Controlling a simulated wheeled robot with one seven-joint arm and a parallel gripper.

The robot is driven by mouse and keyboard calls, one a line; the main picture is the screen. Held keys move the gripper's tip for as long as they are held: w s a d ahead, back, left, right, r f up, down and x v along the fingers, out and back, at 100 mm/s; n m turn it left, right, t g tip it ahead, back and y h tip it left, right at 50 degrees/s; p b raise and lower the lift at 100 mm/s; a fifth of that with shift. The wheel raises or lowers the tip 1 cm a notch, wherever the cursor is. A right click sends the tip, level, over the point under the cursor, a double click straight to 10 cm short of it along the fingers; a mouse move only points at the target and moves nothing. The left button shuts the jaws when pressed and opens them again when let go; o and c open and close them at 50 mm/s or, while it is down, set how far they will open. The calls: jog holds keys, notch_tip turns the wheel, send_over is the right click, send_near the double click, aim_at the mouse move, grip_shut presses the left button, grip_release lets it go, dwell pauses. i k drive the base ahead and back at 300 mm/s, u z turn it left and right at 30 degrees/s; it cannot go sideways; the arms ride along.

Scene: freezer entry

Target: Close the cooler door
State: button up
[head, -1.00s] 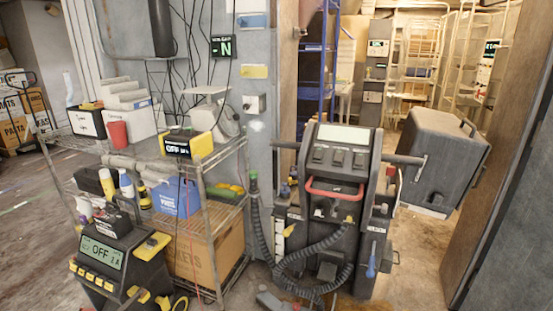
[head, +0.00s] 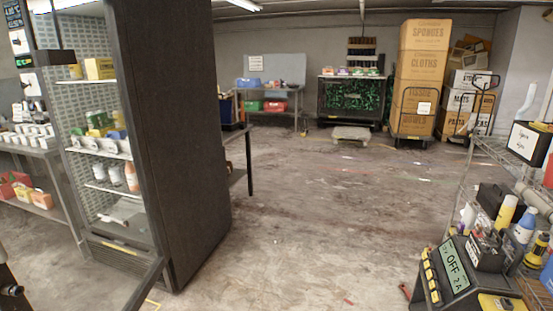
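A tall dark cooler (head: 178,130) stands at the left of the head view, its wide side panel toward the middle of the room. Its front shows lit shelves (head: 103,150) with packs, bottles and small boxes. A dark rail (head: 148,285) juts from the cooler's lower front corner toward me and runs out of the bottom of the picture. It looks like the bottom edge of the door, standing open; the rest of the door is hard to make out. My gripper is not in view.
A counter (head: 50,185) is at the far left. Stacked cartons (head: 420,75) and a hand truck (head: 482,105) stand at the back. The middle floor (head: 320,220) is clear.

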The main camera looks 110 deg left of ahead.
aim_at(114, 17)
jog(key=u, duration=4.5)
jog(key=i, duration=1)
jog(key=u, duration=0.05)
jog(key=k, duration=1.25)
jog(key=u, duration=0.05)
